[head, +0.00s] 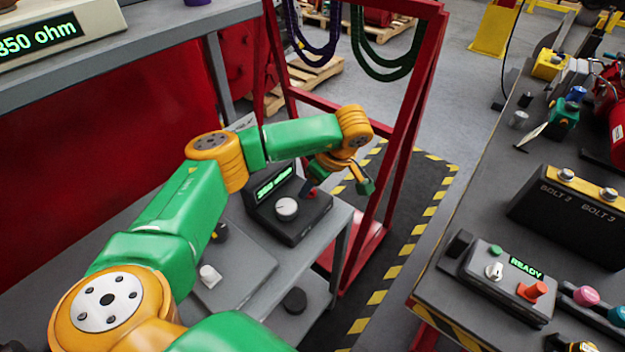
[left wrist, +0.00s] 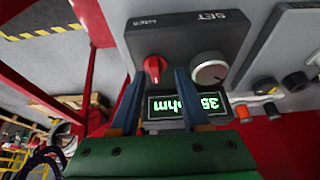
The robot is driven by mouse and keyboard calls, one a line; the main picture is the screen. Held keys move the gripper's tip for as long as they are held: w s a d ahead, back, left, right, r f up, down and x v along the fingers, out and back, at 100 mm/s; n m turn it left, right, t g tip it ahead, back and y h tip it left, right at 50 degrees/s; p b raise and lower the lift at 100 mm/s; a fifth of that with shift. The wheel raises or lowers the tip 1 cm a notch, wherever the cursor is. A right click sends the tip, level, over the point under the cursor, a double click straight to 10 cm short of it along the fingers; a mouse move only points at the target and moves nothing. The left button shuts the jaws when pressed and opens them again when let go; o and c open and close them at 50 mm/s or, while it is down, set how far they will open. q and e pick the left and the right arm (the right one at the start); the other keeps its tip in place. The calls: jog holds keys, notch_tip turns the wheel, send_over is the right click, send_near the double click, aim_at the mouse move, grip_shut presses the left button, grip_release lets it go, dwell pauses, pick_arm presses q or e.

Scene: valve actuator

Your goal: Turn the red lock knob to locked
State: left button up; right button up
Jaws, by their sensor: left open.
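The red lock knob (head: 311,193) is on top of a dark box (head: 290,222), to the right of its green-lit display and close to a silver dial (head: 286,209). In the left wrist view the red knob (left wrist: 154,68) shows its white pointer line, with the silver dial (left wrist: 209,69) to its right. My left gripper (left wrist: 160,82) is open, and the knob shows between its fingertips in that view. I cannot tell whether a finger touches it. In the head view my left gripper (head: 316,183) is at the knob and partly hides it. My right gripper is not in view.
The box stands on a grey bench (head: 335,222) near its right edge, beside a red frame (head: 395,150). A panel with a white knob (head: 210,275) lies nearer. A READY box (head: 505,280) sits on the right-hand bench. Striped floor (head: 405,235) lies between the benches.

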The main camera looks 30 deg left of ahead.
pick_arm(q)
jog(key=shift+w+a+f, duration=0.25)
jog(key=shift+f, duration=0.05)
jog(key=shift+w+f, duration=0.2)
jog(key=shift+w, duration=0.05)
jog(key=shift+c, duration=0.2)
jog(key=shift+s+d+r, duration=0.1)
jog(key=shift+s+r, duration=0.05)
grip_shut()
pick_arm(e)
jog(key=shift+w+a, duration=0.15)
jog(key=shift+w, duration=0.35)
